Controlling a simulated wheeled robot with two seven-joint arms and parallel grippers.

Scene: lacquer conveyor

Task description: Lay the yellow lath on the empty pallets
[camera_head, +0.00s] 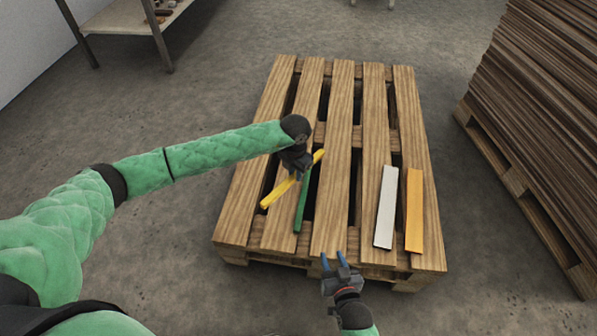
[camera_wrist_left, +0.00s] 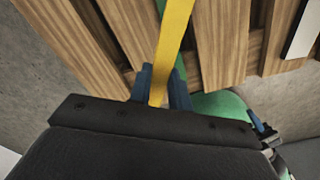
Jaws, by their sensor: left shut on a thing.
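The yellow lath (camera_head: 279,192) is in my left gripper (camera_head: 300,172), over the left part of the wooden pallets (camera_head: 342,150). In the left wrist view the lath (camera_wrist_left: 174,40) runs up from between the blue fingers of the left gripper (camera_wrist_left: 160,88), which are shut on it. I cannot tell whether the lath touches the pallet boards. A green lath (camera_head: 303,205) lies beside and partly under it. My right gripper (camera_head: 334,261) is at the front edge of the pallets, its two blue fingers apart and nothing between them.
A white lath (camera_head: 385,207) and an orange lath (camera_head: 414,210) lie side by side on the right of the pallets. A tall stack of brown boards (camera_head: 545,90) stands at right. A shelf table (camera_head: 125,18) stands at the back left. The pallets' far half is bare.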

